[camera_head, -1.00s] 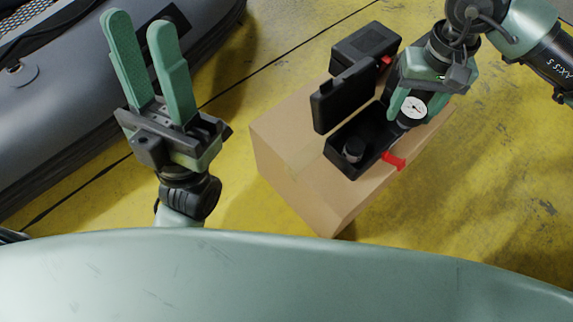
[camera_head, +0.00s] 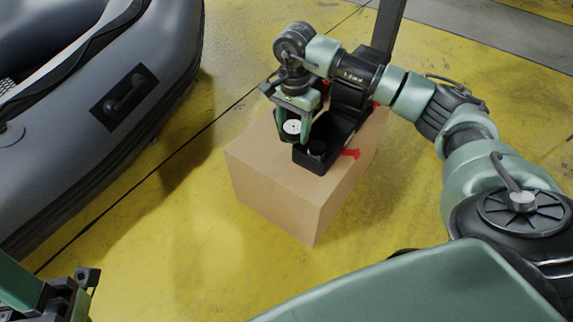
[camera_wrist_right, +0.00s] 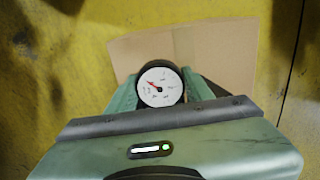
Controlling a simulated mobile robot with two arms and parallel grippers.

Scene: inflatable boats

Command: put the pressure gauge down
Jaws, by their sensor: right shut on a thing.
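The pressure gauge (camera_head: 291,127), with a white round dial and black rim, is in my right gripper (camera_head: 293,129) in the head view. The right wrist view shows the dial (camera_wrist_right: 160,87) face-up between the two green fingers, which are shut on it. The gripper points down over the left part of the cardboard box (camera_head: 275,170), left of the open black case (camera_head: 312,163). I cannot tell whether the gauge touches the box top. My left gripper (camera_head: 62,298) is only partly in view at the bottom left; its fingertips are cut off.
The open case holds a dark round piece (camera_head: 317,148) and has a red latch (camera_head: 350,153). My right arm hides the back of the box. A grey inflatable boat (camera_head: 150,85) lies at the left. Bare cardboard shows at the box's front left.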

